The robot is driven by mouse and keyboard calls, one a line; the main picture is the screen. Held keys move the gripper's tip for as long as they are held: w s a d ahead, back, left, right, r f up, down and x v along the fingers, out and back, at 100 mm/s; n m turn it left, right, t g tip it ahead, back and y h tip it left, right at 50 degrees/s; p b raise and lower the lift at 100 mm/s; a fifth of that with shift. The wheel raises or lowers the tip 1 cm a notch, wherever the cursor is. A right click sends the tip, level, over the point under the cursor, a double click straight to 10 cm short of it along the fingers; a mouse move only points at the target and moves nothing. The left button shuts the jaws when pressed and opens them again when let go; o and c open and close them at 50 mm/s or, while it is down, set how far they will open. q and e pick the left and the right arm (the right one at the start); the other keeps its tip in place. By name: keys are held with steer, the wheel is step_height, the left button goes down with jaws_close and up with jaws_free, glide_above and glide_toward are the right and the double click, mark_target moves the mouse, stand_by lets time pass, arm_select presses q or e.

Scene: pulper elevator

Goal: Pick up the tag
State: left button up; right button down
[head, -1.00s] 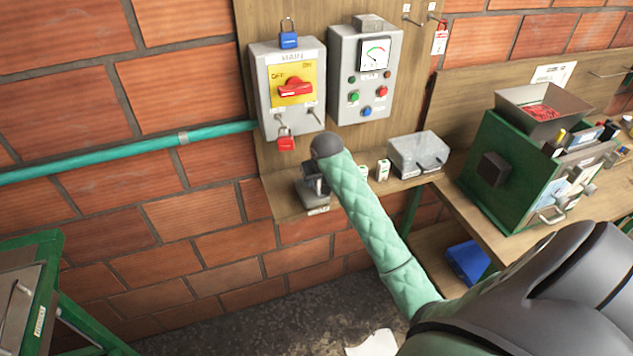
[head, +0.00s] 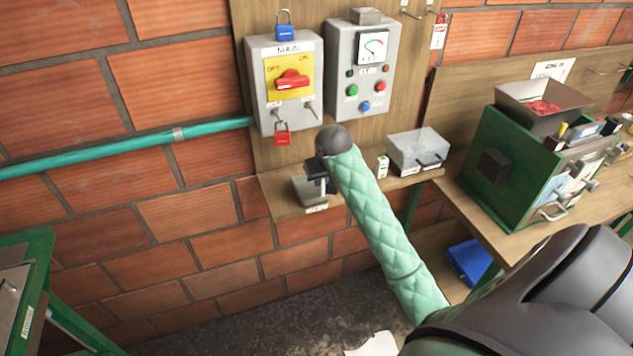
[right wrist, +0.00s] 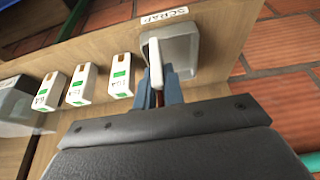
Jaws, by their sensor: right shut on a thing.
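A red and white tag (head: 438,31) hangs from a hook on the wooden board at the upper right of the head view, well away from my right gripper. My right gripper (head: 317,180) is low at the shelf, just above the grey scrap box. In the right wrist view, my right gripper (right wrist: 158,78) is shut on a slim white and brown piece (right wrist: 155,62), held at the mouth of the scrap box (right wrist: 184,40). What the piece is cannot be told for sure. My left gripper is not in view.
A grey MAIN box (head: 262,90) with a red padlock (head: 282,138) is above the shelf. A meter box (head: 345,70) stands beside it. Several white blocks with green labels (right wrist: 82,84) line the shelf. A green machine (head: 500,165) stands on the bench at right.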

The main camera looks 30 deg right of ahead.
mark_target(323, 189)
steer(key=shift+s+a+r+b, duration=0.15)
steer(key=shift+s+r, duration=0.05)
steer(key=shift+s, duration=0.3)
steer(key=shift+s+a+r+b, duration=0.1)
steer(key=shift+s+r+b, duration=0.05)
steer(key=shift+s, duration=0.3)
steer(key=shift+s+a+r+b, duration=0.15)
steer(key=shift+s+r+b, duration=0.2)
steer(key=shift+s, duration=0.35)
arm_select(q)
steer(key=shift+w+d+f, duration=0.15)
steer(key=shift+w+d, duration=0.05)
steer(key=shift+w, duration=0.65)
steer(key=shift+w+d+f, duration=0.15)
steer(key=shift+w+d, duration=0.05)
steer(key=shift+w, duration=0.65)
arm_select(e)
steer(key=s+a+r, duration=0.1)
steer(key=s+r, duration=0.2)
steer(key=s, duration=0.2)
steer(key=shift+a, duration=0.15)
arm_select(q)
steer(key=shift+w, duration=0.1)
arm_select(e)
steer(key=shift+s+r, duration=0.1)
